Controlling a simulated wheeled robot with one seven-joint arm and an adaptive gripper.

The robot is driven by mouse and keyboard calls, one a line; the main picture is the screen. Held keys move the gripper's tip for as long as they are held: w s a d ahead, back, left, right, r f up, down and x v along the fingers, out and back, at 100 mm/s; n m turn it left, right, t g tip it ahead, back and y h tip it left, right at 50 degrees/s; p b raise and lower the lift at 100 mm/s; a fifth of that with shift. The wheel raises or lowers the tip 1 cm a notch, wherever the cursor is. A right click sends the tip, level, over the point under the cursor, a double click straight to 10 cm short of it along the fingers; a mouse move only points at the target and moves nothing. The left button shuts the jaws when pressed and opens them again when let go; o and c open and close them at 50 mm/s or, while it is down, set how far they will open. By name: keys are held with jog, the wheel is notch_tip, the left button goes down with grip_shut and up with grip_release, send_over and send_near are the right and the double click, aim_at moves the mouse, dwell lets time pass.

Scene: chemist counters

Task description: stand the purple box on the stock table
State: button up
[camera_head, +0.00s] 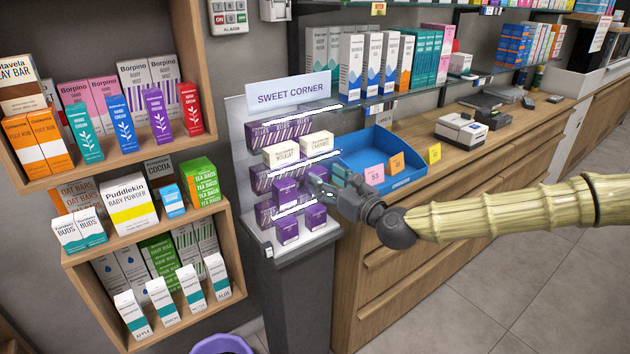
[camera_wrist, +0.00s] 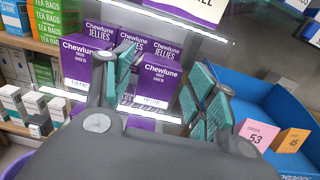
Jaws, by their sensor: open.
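Several purple Chewlune Jellies boxes (camera_head: 288,190) stand on the shelves of the sweet corner stand (camera_head: 275,250). In the wrist view, one purple box (camera_wrist: 156,80) stands upright in the front row between my gripper's fingers (camera_wrist: 166,68). Another purple box (camera_wrist: 82,66) stands to its left, with more behind. My gripper (camera_head: 320,188) is open at the right side of the stand, and I cannot tell whether a finger touches a box. Which purple box the task means is not clear. No stock table can be told in these views.
A blue tray (camera_head: 405,183) with price cards sits on the wooden counter, right beside the stand. Wooden wall shelves (camera_head: 75,257) packed with boxes are at the left. A purple bin (camera_head: 222,345) stands on the floor. A glass shelf (camera_head: 385,97) of boxes is behind. Floor at right is clear.

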aim_at(317, 171)
jog(key=shift+p+x, duration=0.65)
jog(key=shift+x, duration=2)
jog(key=shift+d+f, duration=0.1)
jog(key=shift+f, duration=0.1)
jog(key=c, duration=0.8)
jog(key=shift+w+r, duration=0.1)
jog(key=shift+r, duration=0.05)
jog(key=shift+r, duration=0.3)
jog(key=shift+d+r+b, duration=0.1)
jog(key=shift+r+b, duration=0.15)
jog(key=shift+b, duration=0.05)
jog(key=b+v, duration=0.2)
jog(key=v, duration=1.6)
jog(key=shift+r+b, duration=0.1)
jog(key=shift+b, duration=0.25)
